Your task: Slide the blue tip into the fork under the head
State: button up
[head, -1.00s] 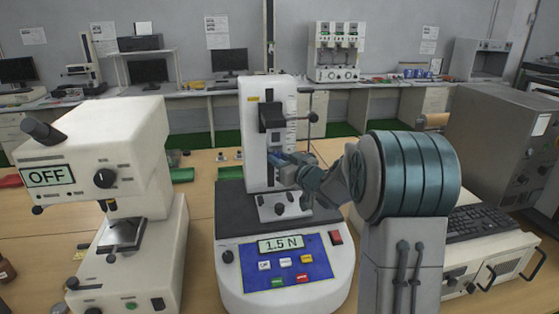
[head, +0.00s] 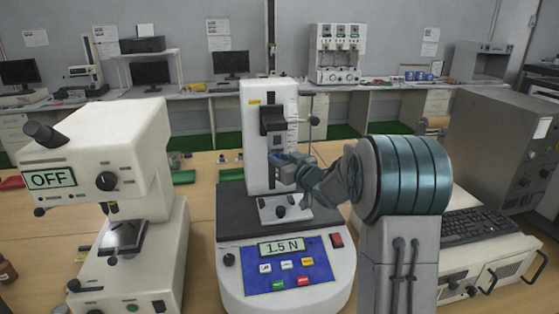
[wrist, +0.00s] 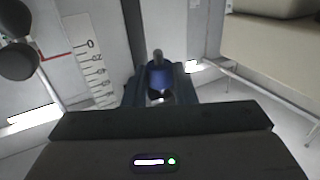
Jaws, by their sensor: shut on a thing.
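The test stand (head: 285,215) is white with a black deck, a tall column and a display reading 1.5 N. Its dark head (head: 273,121) sits high on the column. The fork under the head is too small to make out clearly. My gripper (head: 281,159) is just below the head, in front of the column. In the wrist view, my gripper (wrist: 160,97) is shut on the blue tip (wrist: 159,77), a blue collar with a grey rounded end pointing away from me. Whether the tip touches the fork cannot be told.
A white microscope-like tester (head: 105,150) showing OFF stands at left. A keyboard (head: 465,226) on a white unit and a grey cabinet (head: 495,145) stand at right. A scale (wrist: 92,60) and dark round knobs (wrist: 15,60) are left of the tip in the wrist view.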

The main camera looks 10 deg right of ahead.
jog(key=o, duration=1.1)
jog(key=shift+c, duration=0.2)
jog(key=s+d+f+m+g+h+b, duration=0.15)
jog(key=s+d+h, duration=0.25)
jog(key=s, duration=0.4)
jog(key=s+d+m+g+h+b, duration=0.1)
jog(key=s+d+m+h, duration=0.25)
jog(key=s, duration=0.55)
jog(key=s+a+f+g, duration=0.3)
jog(key=s, duration=0.5)
jog(key=s+a+f+g, duration=0.2)
jog(key=s+f+g, duration=0.1)
jog(key=s, duration=0.5)
jog(key=s+a+f+g, duration=0.3)
jog(key=s+g, duration=0.2)
jog(key=s, duration=0.3)
jog(key=shift+s+a+f, duration=0.2)
jog(key=shift+s+a, duration=0.1)
jog(key=shift+s, duration=0.1)
